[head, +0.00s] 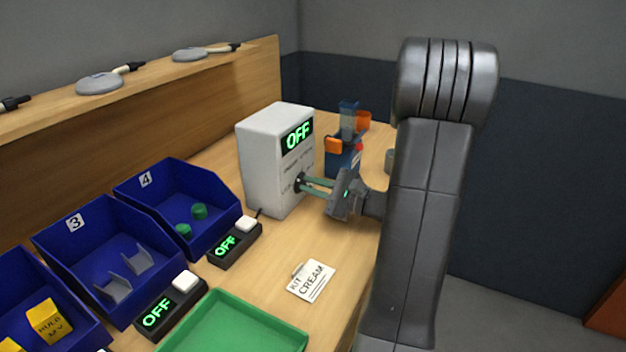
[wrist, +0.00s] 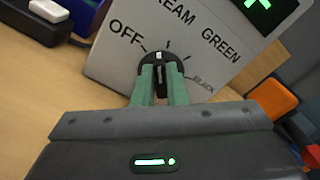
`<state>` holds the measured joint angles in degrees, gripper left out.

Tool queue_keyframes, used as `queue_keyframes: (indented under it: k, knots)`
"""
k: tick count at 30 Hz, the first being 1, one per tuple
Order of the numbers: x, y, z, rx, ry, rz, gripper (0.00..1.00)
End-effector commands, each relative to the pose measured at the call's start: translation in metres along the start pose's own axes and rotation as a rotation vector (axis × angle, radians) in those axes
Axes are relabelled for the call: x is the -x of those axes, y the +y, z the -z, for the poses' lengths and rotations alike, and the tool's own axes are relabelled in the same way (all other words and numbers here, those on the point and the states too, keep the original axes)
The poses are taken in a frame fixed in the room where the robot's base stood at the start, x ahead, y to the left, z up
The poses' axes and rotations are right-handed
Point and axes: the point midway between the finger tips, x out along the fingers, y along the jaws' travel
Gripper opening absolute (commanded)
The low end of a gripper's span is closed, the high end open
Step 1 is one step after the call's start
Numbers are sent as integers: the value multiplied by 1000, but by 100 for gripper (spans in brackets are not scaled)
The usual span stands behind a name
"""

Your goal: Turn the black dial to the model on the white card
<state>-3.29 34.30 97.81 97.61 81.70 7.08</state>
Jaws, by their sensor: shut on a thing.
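In the wrist view the labels OFF, CREAM, GREEN and BLACK run around the dial from left to right. The dial's white mark points up in the picture, seemingly between the OFF and CREAM sides. The box's screen (head: 297,135) reads OFF. The white card (head: 311,280) lies flat on the table and reads KIT CREAM.
Blue bins (head: 110,222) hold parts at the left. Small black units with white buttons (head: 234,243) read OFF. A green tray (head: 245,328) is at the front. A blue and orange device (head: 343,153) stands behind the gripper, close to it.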

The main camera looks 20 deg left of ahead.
Motion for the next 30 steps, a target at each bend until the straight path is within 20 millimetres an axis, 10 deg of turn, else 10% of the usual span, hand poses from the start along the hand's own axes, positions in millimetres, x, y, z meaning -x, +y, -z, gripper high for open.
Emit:
queue_keyframes:
  k: [30]
  knots:
    - [0, -3, 1, -311, 1, 0, 0]
